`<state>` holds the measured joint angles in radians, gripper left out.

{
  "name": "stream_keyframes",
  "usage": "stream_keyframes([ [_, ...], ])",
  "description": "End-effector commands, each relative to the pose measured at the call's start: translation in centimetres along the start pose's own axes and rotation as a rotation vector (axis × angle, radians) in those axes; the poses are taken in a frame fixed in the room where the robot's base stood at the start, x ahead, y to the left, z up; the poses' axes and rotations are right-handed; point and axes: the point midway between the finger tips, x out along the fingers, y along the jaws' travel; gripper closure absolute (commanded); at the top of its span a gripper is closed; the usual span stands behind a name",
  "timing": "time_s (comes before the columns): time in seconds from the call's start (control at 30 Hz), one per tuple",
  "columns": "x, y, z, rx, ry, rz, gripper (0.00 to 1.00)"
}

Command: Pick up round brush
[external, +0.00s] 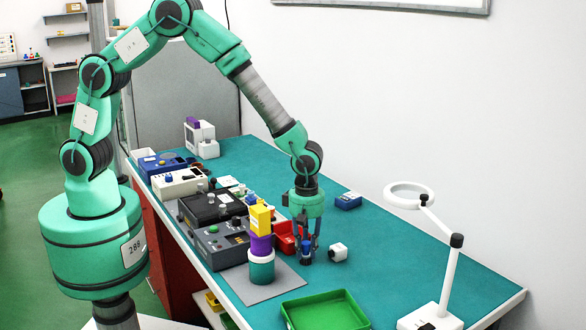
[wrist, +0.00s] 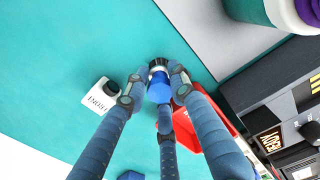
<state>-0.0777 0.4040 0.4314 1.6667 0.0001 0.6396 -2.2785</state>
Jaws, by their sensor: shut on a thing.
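The round brush (wrist: 158,88) appears to be the small piece with a blue body and a dark, ribbed end with a pale band. In the wrist view it sits between the fingertips of my gripper (wrist: 154,84), which are shut on it. In the external view my gripper (external: 307,247) points down low over the teal bench, with a bit of blue (external: 307,257) between its fingers. The fingers hide much of the brush there, and I cannot tell whether it touches the bench.
A red bin (external: 284,236) is just left of my gripper, behind a stack of cylinders and a yellow block (external: 260,218). A green tray (external: 325,312) and a magnifier lamp (external: 440,290) stand nearer the camera.

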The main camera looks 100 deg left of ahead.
Motion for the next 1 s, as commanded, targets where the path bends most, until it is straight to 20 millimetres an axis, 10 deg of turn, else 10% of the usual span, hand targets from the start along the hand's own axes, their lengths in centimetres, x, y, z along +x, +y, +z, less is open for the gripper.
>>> stream_keyframes([
  [0.37, -1.4, 0.1, 0.1, 0.0, -0.002, 0.002, 1.0],
  [1.0, -9.6, 0.0, 0.0, 0.0, 0.0, 0.0, 1.0],
])
